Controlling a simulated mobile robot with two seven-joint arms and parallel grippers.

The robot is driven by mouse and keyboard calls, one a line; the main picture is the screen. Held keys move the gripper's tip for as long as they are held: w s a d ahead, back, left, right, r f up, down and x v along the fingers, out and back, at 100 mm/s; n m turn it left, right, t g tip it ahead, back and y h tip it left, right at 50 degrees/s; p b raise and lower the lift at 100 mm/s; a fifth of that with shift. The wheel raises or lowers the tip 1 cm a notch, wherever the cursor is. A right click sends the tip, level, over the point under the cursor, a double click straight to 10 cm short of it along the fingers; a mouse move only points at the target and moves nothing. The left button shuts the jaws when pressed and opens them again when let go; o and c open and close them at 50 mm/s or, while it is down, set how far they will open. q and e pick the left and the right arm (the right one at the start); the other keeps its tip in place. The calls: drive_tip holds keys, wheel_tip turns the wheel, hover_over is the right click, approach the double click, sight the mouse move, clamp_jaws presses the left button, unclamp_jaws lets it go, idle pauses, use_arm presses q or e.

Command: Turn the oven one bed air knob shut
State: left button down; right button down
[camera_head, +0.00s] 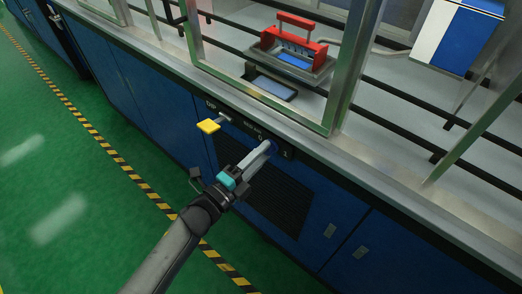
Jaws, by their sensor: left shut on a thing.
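The bed air knob (273,147) sits on a dark label plate on the blue front panel of the machine, with a "0" mark at its upper left and a "1" mark at its lower right. My left gripper (266,147) reaches up from the lower left and its fingers are closed on the knob. The fingers cover most of the knob, so its pointer direction cannot be told. My right gripper is not in view.
A vent grille (275,200) lies below. Above stand a metal frame post (345,75) and a red-handled fixture (296,45) on the bench. Green floor with striped tape is clear at left.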

use_arm(q)
drive_tip(key=shift+n, duration=0.7)
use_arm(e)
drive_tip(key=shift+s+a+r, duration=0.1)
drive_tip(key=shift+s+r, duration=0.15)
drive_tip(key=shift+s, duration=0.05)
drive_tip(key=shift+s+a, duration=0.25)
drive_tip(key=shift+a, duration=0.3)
use_arm(q)
drive_tip(key=c, duration=0.5)
unclamp_jaws()
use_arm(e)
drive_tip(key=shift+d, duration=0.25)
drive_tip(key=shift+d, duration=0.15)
use_arm(q)
drive_tip(key=shift+s, duration=0.1)
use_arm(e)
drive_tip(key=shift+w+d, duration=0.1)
